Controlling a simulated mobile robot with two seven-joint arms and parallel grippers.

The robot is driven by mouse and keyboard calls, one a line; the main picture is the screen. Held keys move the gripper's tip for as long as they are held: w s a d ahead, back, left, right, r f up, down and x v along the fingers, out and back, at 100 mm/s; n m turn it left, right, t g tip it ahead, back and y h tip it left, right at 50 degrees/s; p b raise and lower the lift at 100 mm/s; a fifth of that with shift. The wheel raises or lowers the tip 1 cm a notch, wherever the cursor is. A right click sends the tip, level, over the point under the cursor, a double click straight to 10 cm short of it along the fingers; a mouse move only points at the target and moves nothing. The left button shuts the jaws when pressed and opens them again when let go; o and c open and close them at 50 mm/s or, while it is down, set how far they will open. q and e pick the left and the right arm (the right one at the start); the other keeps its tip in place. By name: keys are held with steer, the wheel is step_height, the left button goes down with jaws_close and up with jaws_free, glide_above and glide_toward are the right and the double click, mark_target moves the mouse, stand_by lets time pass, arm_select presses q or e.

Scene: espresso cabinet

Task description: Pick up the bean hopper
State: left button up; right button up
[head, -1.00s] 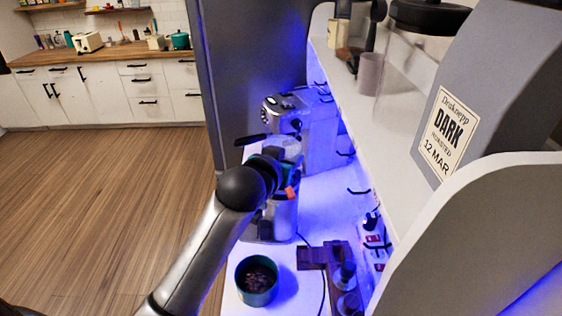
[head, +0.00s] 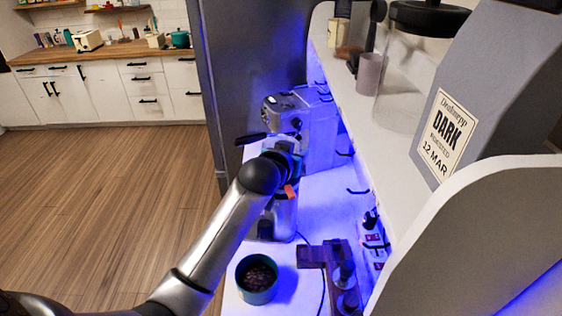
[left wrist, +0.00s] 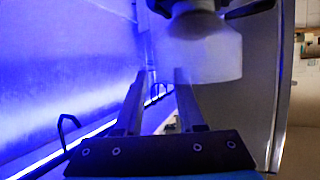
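The bean hopper (left wrist: 215,58) shows in the left wrist view as a pale translucent cup, just past my fingertips. In the head view my left arm and gripper hide most or all of it. The grinder body (head: 284,218) stands on the counter below. My left gripper (head: 289,160) is at hopper height over the grinder. In the left wrist view my left gripper (left wrist: 160,75) is open, its two fingers apart. The right finger overlaps the hopper in the picture; I cannot tell if they touch. My right gripper is not in view.
The espresso machine (head: 290,112) stands behind the grinder. A green cup of beans (head: 257,279) and a dark wooden stand (head: 325,257) are in front on the counter. A shelf at right carries a glass jar (head: 410,75) and a coffee bag (head: 485,90). Open floor lies at left.

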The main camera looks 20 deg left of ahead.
arm_select(q)
steer(key=shift+c, duration=0.4)
jaws_close()
steer(key=shift+s+f, duration=0.1)
steer(key=shift+f, duration=0.15)
stand_by(0.6)
